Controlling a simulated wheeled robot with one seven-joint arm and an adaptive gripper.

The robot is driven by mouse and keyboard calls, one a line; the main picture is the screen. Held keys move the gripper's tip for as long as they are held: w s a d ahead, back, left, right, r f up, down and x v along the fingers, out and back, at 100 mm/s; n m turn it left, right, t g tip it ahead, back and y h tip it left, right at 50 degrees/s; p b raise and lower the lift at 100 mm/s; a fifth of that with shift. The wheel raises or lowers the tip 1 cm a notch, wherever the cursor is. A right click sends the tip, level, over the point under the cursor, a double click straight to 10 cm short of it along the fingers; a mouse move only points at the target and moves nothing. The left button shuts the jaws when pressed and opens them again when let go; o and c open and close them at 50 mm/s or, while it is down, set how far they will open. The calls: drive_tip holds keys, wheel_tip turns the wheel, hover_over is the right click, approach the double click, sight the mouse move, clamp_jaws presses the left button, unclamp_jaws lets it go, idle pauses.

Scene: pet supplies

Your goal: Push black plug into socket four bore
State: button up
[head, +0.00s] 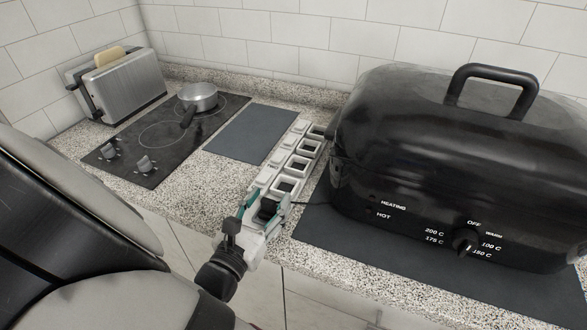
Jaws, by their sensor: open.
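A pale grey socket strip (297,148) lies on the counter, running from the near edge back toward the wall. It has several square dark bores in a row. My gripper (266,207) is at the near end of the strip, its jaws open. A small black plug (267,208) shows between the fingers, and a thin dark cord leads right from it toward the roaster. The fingers partly hide the plug and the nearest part of the strip. I cannot tell whether the plug sits in a bore, or which bore is numbered four.
A large black roaster (440,150) stands on a dark mat (330,235) close to the strip's right. To the left are a dark mat (240,135), a cooktop (165,135) with a small pot (198,95), and a toaster (125,85) with bread. Speckled counter (195,190) is clear left of the strip.

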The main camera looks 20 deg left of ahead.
drive_tip(key=shift+w, duration=0.15)
clamp_jaws()
drive_tip(key=shift+r, duration=0.25)
